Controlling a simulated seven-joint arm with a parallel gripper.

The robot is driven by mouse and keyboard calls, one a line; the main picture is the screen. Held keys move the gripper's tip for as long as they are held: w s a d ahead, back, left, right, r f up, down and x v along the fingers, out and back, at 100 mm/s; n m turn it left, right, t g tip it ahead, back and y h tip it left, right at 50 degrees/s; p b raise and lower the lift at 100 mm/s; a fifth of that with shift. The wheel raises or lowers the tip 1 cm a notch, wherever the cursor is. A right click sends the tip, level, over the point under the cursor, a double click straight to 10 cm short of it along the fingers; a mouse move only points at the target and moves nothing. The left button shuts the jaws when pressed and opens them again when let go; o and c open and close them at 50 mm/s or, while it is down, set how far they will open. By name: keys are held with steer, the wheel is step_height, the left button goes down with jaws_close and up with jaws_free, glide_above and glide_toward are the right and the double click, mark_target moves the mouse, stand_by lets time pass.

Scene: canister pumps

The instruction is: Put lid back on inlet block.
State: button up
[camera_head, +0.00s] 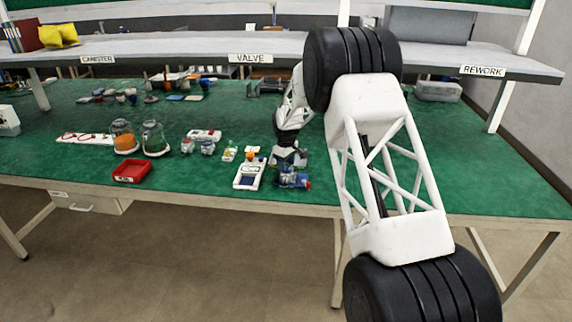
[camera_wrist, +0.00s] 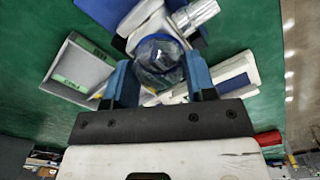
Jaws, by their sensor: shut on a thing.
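In the wrist view my gripper (camera_wrist: 158,66) has its two blue fingers closed on either side of a clear, blue-tinted round lid (camera_wrist: 158,50). The inlet block seems to be the white and blue body (camera_wrist: 146,16) with a silvery cylinder (camera_wrist: 198,12), directly beyond the lid. I cannot tell whether lid and block touch. In the head view my gripper (camera_head: 289,158) is low over the green bench, at a small blue and grey unit (camera_head: 293,180) that seems to be the block. The lid cannot be made out there.
A white device with a screen (camera_head: 248,177) stands just left of the gripper. A red tray (camera_head: 132,171), glass jars (camera_head: 153,138) and small parts lie further left. A grey tray (camera_wrist: 82,70) is close by in the wrist view. The bench's right side is mostly clear.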

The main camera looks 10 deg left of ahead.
steer(key=o, duration=1.3)
steer(key=shift+o, duration=0.2)
steer(key=shift+r, duration=3.45)
jaws_close()
steer(key=shift+f, duration=2.6)
